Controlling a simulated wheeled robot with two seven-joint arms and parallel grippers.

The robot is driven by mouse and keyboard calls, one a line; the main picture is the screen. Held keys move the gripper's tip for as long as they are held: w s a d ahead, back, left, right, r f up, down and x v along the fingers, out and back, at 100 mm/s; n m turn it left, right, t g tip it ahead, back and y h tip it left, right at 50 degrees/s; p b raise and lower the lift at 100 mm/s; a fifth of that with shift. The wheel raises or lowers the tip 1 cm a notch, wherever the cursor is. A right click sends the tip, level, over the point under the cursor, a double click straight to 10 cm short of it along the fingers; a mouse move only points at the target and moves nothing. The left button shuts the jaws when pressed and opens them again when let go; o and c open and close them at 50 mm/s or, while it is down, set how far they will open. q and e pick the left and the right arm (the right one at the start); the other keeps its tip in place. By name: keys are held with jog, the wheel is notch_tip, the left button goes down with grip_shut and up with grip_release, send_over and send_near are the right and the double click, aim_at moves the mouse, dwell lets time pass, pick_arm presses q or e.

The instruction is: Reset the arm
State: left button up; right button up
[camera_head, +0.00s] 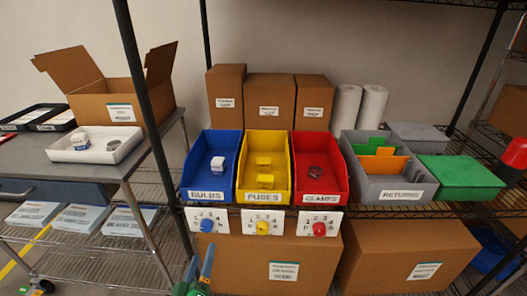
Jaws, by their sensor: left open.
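My left gripper (199,266) shows at the bottom edge, left of centre, in front of the shelf. Its two fingers point up and stand apart with nothing seen between them. Most of its arm is out of the frame. My right gripper is not in view. The gripper is below the blue bin (191,178) labelled BULBS and in front of the large carton (240,255) on the lower shelf.
A yellow FUSES bin (241,180), red CLAMPS bin (338,183) and grey RETURNS bin (375,187) line the shelf. Dial cards hang under the three coloured bins. A side table (130,163) at left holds a white tray (75,157) and an open carton (95,100). A post (140,75) stands at left.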

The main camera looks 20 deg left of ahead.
pick_arm(q)
jog(key=s+d+f+m+g+h+p, duration=0.2)
jog(key=s+d+f+m, duration=0.1)
jog(key=f, duration=0.3)
jog(key=s+d+f+m+g+h+p, duration=0.1)
jog(key=s+d+f+m+g+p, duration=0.15)
jog(key=f, duration=0.25)
jog(key=s+f+m+g+p, duration=0.1)
jog(key=s+f+m+g, duration=0.2)
jog(key=s, duration=0.5)
jog(key=s+d+f+m+g+p, duration=0.1)
jog(key=s+f+m+g, duration=0.2)
jog(key=s, duration=0.6)
jog(key=s+d+f+m+g+h+p, duration=0.1)
jog(key=s+f+m+g, duration=0.2)
jog(key=s+f+g, duration=0.2)
jog(key=s+f, duration=0.2)
jog(key=s, duration=0.2)
